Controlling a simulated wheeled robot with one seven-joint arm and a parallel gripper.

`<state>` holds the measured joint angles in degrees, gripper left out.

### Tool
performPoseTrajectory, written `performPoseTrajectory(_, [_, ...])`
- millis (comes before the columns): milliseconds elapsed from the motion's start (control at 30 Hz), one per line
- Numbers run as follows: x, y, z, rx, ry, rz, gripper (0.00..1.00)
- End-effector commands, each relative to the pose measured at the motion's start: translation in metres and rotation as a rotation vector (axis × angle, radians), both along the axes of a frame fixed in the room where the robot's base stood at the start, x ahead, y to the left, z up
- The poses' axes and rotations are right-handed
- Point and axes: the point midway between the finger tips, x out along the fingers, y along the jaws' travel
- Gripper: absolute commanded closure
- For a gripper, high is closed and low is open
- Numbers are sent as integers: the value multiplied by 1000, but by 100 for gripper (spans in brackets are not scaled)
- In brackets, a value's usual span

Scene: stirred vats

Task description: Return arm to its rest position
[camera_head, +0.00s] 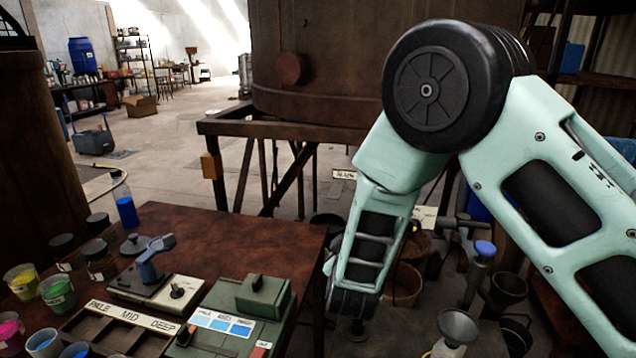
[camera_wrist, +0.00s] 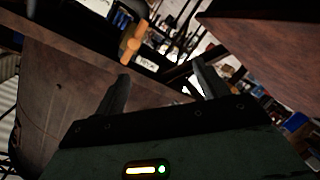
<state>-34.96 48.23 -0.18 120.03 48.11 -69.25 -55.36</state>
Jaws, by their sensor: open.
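My arm (camera_head: 550,175), pale green with dark joints, rises from the right side of the head view and bends down beside the right edge of the brown table. My gripper's fingers are hidden in the head view. In the wrist view my gripper (camera_wrist: 160,90) is open, with its two dark fingers apart and nothing between them. An orange-tan block (camera_wrist: 132,45) shows beyond the fingers there.
The brown table (camera_head: 225,235) carries a green box with blue swatches (camera_head: 235,315), a blue-handled device (camera_head: 152,265), a labelled tray (camera_head: 120,325) and paint cups (camera_head: 57,292). A large brown vat (camera_head: 330,60) stands behind on a frame. Buckets (camera_head: 403,285) and a funnel (camera_head: 458,327) crowd the right.

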Motion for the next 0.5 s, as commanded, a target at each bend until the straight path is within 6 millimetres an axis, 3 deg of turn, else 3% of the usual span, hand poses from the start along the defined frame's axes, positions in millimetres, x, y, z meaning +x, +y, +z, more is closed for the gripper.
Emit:
performPoseTrajectory(167, [-40,49,19,314,277,157,27])
performPoseTrajectory(267, [-79,72,31,436,454,235,27])
performPoseTrajectory(400, [-148,87,48,525,712,304,27])
performPoseTrajectory(500, [-204,82,59,529,892,317,27])
